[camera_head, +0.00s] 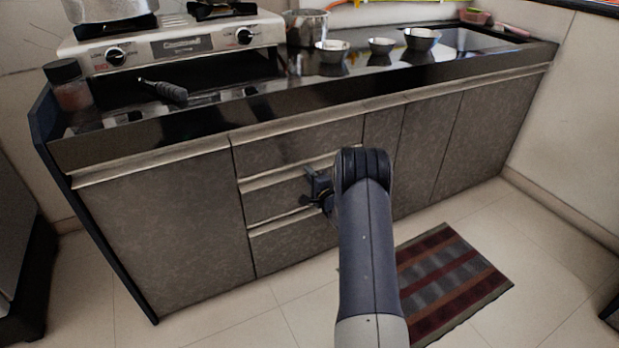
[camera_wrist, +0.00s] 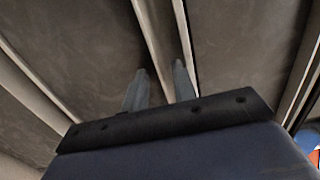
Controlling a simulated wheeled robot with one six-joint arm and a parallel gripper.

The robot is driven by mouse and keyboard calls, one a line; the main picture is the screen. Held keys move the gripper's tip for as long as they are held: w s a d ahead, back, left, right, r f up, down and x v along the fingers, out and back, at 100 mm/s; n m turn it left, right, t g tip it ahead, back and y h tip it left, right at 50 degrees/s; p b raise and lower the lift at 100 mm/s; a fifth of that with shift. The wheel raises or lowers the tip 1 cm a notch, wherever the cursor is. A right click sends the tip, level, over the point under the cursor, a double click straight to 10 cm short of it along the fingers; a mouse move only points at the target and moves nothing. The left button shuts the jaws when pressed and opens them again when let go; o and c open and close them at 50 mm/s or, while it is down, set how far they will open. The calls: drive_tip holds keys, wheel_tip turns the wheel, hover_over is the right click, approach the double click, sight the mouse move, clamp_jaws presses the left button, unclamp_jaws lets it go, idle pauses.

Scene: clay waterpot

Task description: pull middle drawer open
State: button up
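The middle drawer (camera_head: 272,203) is the center one of a stack of three in the brown cabinet front, and it looks closed. A pale handle strip (camera_head: 262,183) runs along its top edge. My gripper (camera_head: 311,186) is in front of the right part of this drawer, near the strip. In the wrist view, the two fingers of my gripper (camera_wrist: 160,78) are apart and point at the drawer fronts. A pale strip (camera_wrist: 150,45) runs between them. I cannot tell whether either finger touches it. My arm hides the drawer's right end.
The top drawer (camera_head: 290,148) and bottom drawer (camera_head: 295,247) look closed. The dark countertop (camera_head: 290,98) overhangs above, with a stove (camera_head: 180,45) and several bowls. A striped mat (camera_head: 455,275) lies on the floor at right. Floor before the drawers is clear.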

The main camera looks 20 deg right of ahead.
drive_tip(key=shift+c, duration=0.5)
clamp_jaws()
idle(0.8)
